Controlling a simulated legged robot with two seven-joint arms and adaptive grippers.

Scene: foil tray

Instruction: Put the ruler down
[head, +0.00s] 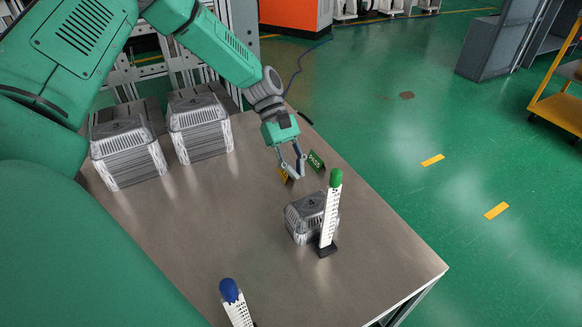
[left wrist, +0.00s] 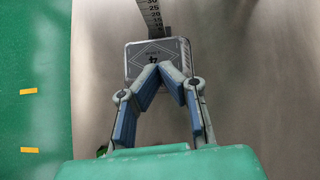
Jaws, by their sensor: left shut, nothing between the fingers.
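A white ruler (head: 330,218) with a green top stands upright on a small black base, close beside a foil tray (head: 303,215). A second white ruler (head: 238,311) with a blue top shows at the bottom edge, partly cut off. In the left wrist view, a ruler with numbers (left wrist: 153,16) runs out of the top of the picture beyond the foil tray (left wrist: 140,54). My left gripper (head: 299,176) is shut and empty, above the table behind the foil tray, apart from the green-topped ruler. My right gripper does not show.
Stacks of foil trays (head: 125,155) (head: 200,130) stand at the table's back left. A green PASS sign (head: 316,161) and a yellow sign (head: 284,175) stand by my left gripper. The table (head: 215,215) is bare in the middle; its right edge borders open floor.

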